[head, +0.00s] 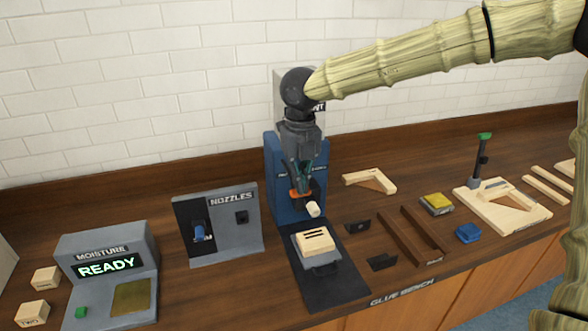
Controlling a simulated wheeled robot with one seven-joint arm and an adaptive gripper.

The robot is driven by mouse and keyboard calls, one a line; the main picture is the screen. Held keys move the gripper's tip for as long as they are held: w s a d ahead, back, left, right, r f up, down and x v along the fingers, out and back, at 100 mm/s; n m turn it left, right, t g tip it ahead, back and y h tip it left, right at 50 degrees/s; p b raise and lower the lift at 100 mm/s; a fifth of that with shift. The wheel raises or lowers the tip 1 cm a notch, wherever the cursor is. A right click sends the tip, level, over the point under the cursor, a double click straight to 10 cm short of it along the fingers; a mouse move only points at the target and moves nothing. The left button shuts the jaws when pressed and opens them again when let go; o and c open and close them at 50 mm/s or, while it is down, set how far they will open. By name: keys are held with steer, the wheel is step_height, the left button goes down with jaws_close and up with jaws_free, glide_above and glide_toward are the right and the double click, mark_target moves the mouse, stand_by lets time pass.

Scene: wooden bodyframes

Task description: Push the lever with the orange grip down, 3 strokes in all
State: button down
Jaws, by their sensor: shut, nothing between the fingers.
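The blue glue machine (279,205) stands against the wall behind a dark base plate. Its orange grip (296,196) shows just below my fingertips, beside a dark part with a pale cylindrical tip. The rest of the lever is hidden behind my gripper. My gripper (301,184) points down, shut and empty, with its fingertips right at or just above the orange grip. I cannot tell whether they touch it. A pale wooden block (313,239) with dark slots sits in a grey holder below the pale tip.
Left are a nozzle stand (218,224) and a moisture meter (104,272) reading READY, with small wooden blocks beside it. Right are a brown channel (424,235), a yellow-topped box (436,203), a blue box (468,233) and a wooden jig with a dark post (481,160).

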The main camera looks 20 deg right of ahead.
steer(key=shift+w+r+p, duration=0.1)
steer(key=shift+r+p, duration=1.6)
steer(key=shift+r, duration=0.15)
steer(key=shift+s+r+p, duration=0.25)
steer(key=shift+r+p, duration=0.35)
steer(key=shift+r, duration=0.2)
steer(key=shift+w+f, duration=0.15)
steer(key=shift+f, duration=0.1)
